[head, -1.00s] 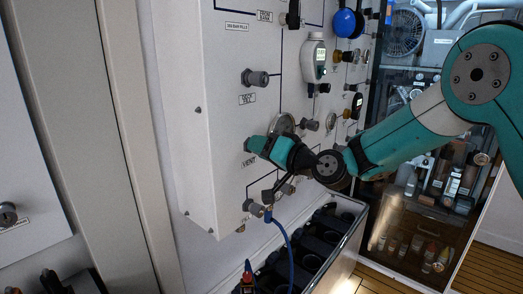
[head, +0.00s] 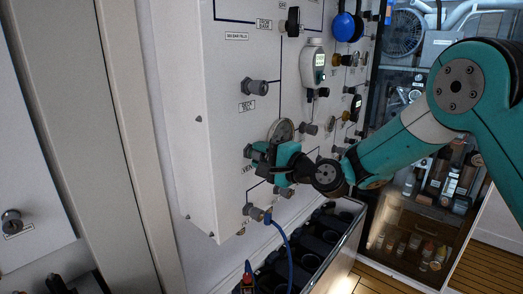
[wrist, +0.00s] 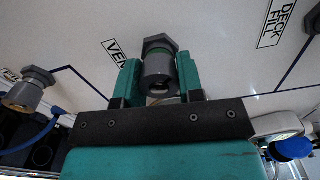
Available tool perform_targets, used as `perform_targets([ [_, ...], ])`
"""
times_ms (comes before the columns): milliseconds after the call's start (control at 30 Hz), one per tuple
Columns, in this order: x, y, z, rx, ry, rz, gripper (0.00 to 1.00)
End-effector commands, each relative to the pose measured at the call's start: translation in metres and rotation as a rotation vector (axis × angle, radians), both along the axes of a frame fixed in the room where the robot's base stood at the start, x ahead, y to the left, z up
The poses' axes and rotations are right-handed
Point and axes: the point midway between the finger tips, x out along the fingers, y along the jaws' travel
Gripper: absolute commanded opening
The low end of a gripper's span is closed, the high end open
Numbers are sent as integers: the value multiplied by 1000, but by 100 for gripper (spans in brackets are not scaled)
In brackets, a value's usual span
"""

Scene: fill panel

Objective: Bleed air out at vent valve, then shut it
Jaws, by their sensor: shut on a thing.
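The vent valve is a grey knob (wrist: 158,66) with a hexagonal base and a green ring, between my fingers in the wrist view. The partly covered label beside it begins "VEN" (wrist: 115,51). My gripper (wrist: 158,84) is shut on the knob, with one teal finger on each side. In the head view my gripper (head: 262,156) is at the lower left of the white panel (head: 228,90), mostly hiding the valve; a bit of grey (head: 248,151) shows at its left.
The deck fill knob (head: 254,87) is above my gripper, and a round gauge (head: 281,131) is close behind it. A bin with dark compartments (head: 318,238) stands under the panel.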

Motion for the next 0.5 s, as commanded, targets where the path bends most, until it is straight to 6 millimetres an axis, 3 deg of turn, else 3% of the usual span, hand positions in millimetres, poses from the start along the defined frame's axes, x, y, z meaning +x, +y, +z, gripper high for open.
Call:
perform_targets([
  [500,0,-1,1,283,365,-3,11],
])
